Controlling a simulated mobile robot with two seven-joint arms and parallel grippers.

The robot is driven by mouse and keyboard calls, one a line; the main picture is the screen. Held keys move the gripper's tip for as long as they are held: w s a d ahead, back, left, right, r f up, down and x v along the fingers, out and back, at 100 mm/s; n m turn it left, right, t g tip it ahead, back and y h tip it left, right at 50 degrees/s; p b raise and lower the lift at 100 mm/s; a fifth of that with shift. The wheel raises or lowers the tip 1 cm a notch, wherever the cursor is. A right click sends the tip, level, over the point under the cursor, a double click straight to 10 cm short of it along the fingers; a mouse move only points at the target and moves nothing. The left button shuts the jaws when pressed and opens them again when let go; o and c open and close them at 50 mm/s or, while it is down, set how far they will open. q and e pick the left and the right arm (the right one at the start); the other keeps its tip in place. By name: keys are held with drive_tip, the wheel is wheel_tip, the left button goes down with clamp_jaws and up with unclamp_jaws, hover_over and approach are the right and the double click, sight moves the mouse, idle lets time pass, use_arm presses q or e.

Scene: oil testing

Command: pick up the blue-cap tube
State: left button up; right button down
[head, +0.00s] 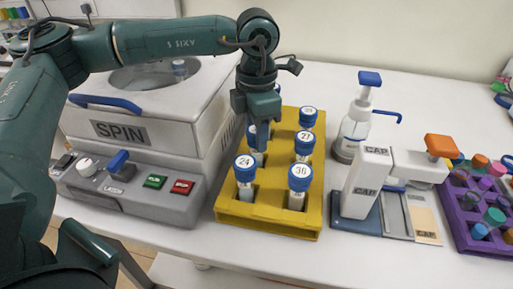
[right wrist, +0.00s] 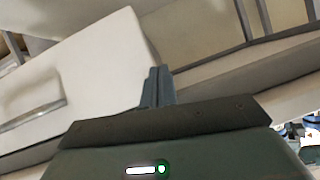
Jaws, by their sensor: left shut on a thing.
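Several blue-cap tubes stand upright in a yellow rack in the head view (head: 268,217). Their numbered caps include 24 (head: 245,168), 36 (head: 299,177) and 27 (head: 305,142). My left gripper (head: 261,138) points down over the rack's left column, behind tube 24. It is shut on a blue-cap tube at that place; the fingers hide most of it and its number cannot be read. Whether this tube is clear of its slot cannot be told. My right gripper (right wrist: 157,88) shows in the right wrist view with its fingers together and nothing visible between them.
A white SPIN machine (head: 120,132) stands left of the rack. To the right are a pump bottle (head: 352,135), a white CAP device (head: 366,180) and a purple rack (head: 468,235) of coloured-cap tubes. Some bare white table (head: 370,265) lies in front.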

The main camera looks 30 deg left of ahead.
use_arm(q)
drive_tip(key=c, duration=0.3)
drive_tip(key=shift+r, duration=0.1)
drive_tip(key=shift+c, duration=0.2)
